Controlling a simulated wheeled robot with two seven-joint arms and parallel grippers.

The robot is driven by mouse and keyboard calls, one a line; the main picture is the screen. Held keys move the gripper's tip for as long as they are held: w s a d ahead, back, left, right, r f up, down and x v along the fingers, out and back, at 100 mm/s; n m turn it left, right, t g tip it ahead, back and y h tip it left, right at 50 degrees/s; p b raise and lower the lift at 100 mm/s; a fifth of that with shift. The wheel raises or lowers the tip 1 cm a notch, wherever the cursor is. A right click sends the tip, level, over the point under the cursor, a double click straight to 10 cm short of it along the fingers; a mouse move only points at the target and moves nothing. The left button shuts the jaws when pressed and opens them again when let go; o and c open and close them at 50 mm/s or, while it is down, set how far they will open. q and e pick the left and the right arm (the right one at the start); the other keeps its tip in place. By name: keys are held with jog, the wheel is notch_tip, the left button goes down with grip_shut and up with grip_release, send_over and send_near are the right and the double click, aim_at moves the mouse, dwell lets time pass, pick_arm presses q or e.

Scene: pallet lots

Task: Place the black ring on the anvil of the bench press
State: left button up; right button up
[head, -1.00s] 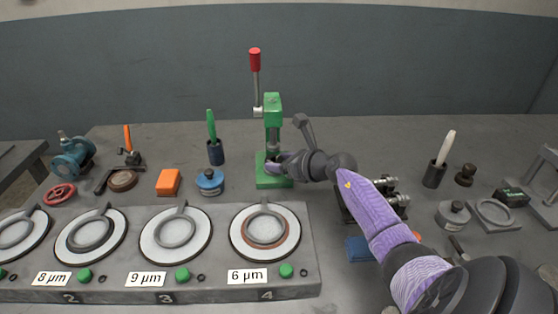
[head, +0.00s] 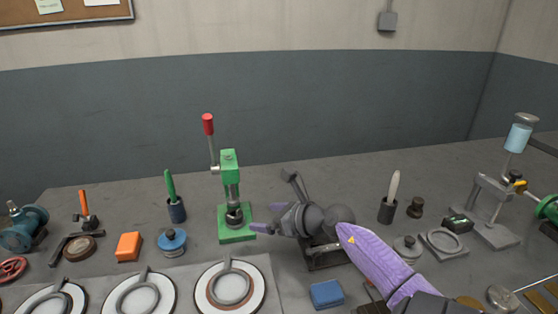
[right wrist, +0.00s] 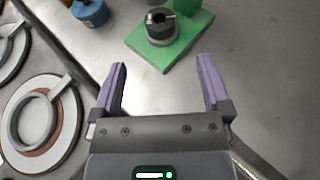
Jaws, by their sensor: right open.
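The green bench press (head: 229,160) with a red-knobbed lever stands on the bench in the head view. A dark, short, ring-like piece (right wrist: 160,25) sits on the press's anvil, above the green base plate (right wrist: 142,45), in the right wrist view. It also shows as a dark shape (head: 238,214) under the ram in the head view. My right gripper (head: 264,226) is beside the press, to its right. In the right wrist view the purple fingers (right wrist: 161,75) are spread wide with nothing between them, short of the base plate. My left gripper is out of view.
A blue block (head: 326,294), an orange block (head: 129,246) and a blue-topped weight (head: 172,242) lie nearby. A cup with a white-handled tool (head: 387,210) stands right. The bench behind the press is clear.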

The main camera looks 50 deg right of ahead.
jog(key=shift+v, duration=1.6)
